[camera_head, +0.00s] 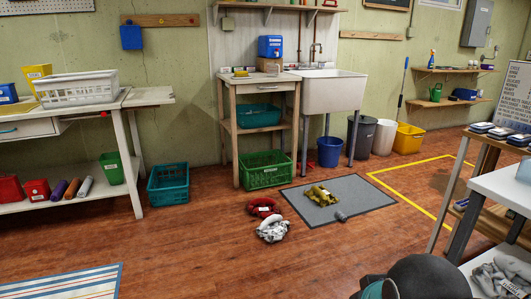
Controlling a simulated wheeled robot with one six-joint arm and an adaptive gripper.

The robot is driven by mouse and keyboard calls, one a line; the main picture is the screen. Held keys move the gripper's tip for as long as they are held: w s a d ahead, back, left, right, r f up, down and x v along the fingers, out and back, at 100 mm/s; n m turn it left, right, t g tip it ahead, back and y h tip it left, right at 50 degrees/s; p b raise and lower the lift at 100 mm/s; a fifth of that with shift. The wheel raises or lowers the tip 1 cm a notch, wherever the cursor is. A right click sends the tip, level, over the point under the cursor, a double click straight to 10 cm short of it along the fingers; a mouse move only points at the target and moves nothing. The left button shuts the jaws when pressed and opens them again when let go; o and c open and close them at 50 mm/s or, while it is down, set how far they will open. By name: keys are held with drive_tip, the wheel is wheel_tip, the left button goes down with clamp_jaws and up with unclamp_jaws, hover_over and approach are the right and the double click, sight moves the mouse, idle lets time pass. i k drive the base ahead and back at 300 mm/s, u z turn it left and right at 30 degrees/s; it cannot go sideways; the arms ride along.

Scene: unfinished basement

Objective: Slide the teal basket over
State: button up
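A teal basket (168,184) stands upright on the wood floor, just right of the white workbench and near the back wall. It looks empty. A second, smaller teal basket (258,116) sits on the middle shelf of the wooden stand beside the sink. My gripper is not visible. A dark rounded shape at the bottom edge, right of centre, looks like part of my arm, and it hides the floor there.
A green crate (267,170) sits under the wooden stand. Red and white cloths (272,229) lie on the floor, and a yellow cloth (321,196) lies on a grey mat (363,194). The white workbench (131,150) borders the left. Floor in front of the teal basket is clear.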

sight(168, 191)
drive_tip(key=u, duration=0.1)
drive_tip(key=i, duration=1.35)
drive_tip(key=u, duration=0.1)
